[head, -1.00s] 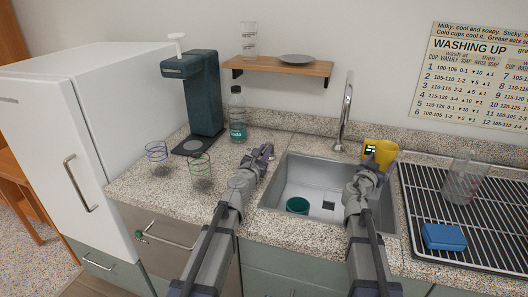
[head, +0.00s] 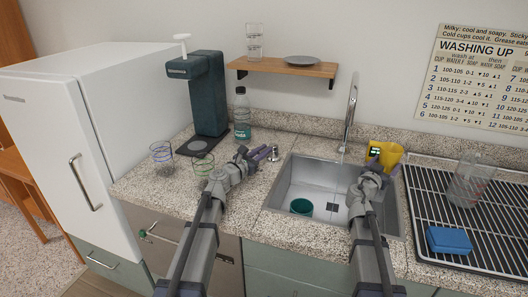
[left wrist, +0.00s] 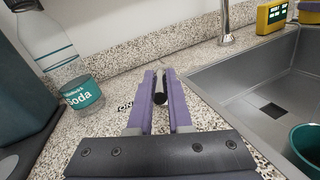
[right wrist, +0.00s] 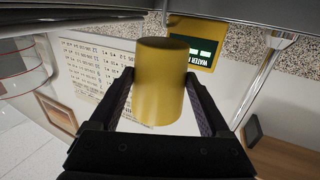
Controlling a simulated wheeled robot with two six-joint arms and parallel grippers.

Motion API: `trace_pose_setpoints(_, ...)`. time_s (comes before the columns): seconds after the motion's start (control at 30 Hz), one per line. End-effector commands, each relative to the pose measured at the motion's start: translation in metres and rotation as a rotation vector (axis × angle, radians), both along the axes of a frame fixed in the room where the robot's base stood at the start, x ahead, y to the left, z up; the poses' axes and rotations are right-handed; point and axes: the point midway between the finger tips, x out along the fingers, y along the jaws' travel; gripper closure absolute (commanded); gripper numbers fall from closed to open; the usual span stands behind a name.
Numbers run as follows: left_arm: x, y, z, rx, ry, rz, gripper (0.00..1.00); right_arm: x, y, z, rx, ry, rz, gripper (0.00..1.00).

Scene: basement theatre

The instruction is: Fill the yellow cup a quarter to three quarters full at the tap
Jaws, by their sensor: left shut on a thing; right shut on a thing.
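The yellow cup (right wrist: 158,85) is between my right gripper's fingers in the right wrist view. My right gripper (head: 374,176) is shut on it over the back right of the sink. In the head view the cup overlaps a yellow water display, so its outline and any water inside are unclear. The tap (head: 350,115) is a tall silver spout behind the sink; I cannot tell whether water runs from it. My left gripper (left wrist: 161,85) is shut on a dark, rod-like tap lever (left wrist: 160,97) on the counter left of the sink. It also shows in the head view (head: 257,154).
A teal cup (head: 301,206) stands in the sink (head: 315,185). The water display (left wrist: 271,17) stands behind the sink. A soda bottle (head: 242,115) and two wire-patterned glasses (head: 161,157) are left. A drying rack (head: 480,250) holds a glass (head: 467,182) and blue sponge (head: 449,240).

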Motion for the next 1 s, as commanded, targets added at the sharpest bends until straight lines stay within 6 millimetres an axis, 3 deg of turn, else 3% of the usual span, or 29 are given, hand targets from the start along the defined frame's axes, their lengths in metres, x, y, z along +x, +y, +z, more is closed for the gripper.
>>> trace_pose_setpoints(0.03,0.0,0.0,0.0,-0.001,0.001,0.0,1.0,0.0,0.0,0.0,0.0,0.0,0.0,0.76)
trace_pose_setpoints(0.07,0.0,0.0,0.0,-0.001,0.001,0.0,0.79,0.0,0.0,0.0,0.0,0.0,0.0,0.76)
trace_pose_setpoints(0.3,0.0,0.0,0.0,0.0,0.0,0.001,0.53,0.0,0.0,0.0,0.0,0.0,0.0,0.76)
trace_pose_setpoints(0.67,-0.009,0.006,0.0,0.0,0.0,0.002,0.53,0.0,0.0,0.0,0.0,0.0,0.0,0.76)
trace_pose_setpoints(1.0,-0.064,0.043,0.0,0.0,0.0,0.004,0.53,0.0,0.0,0.0,0.0,0.0,0.0,0.76)
